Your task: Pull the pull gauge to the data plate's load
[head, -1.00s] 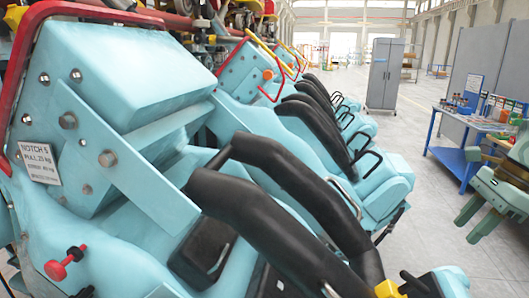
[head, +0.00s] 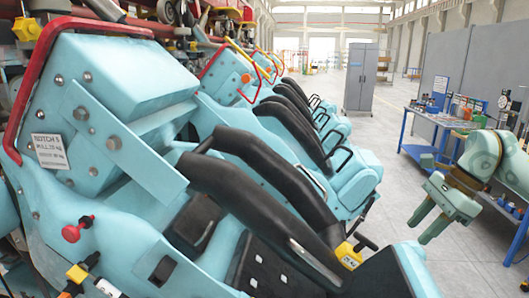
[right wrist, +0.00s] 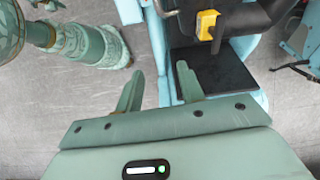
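The pull gauge (head: 347,254) is a yellow block with a small display and a black T-shaped handle, at the lower end of the nearest seat's black restraint (head: 262,205). It also shows in the right wrist view (right wrist: 207,25), ahead of the fingers and to the right. The data plate (head: 50,151) is a pale lettered plate on the seat's turquoise side; its top lines read NOTCH and PULL, the figures blurred. My right gripper (head: 419,231) is open and empty, right of the gauge and apart from it. Its two fingers also show in the right wrist view (right wrist: 159,75). My left gripper is not in view.
A red knob (head: 72,233) sits on the seat's lower left side. More turquoise seats (head: 352,180) stretch away behind. A blue workbench (head: 440,120) with tools stands at the right, a grey cabinet (head: 361,77) farther back. Grey floor (head: 385,130) between seats and bench is clear.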

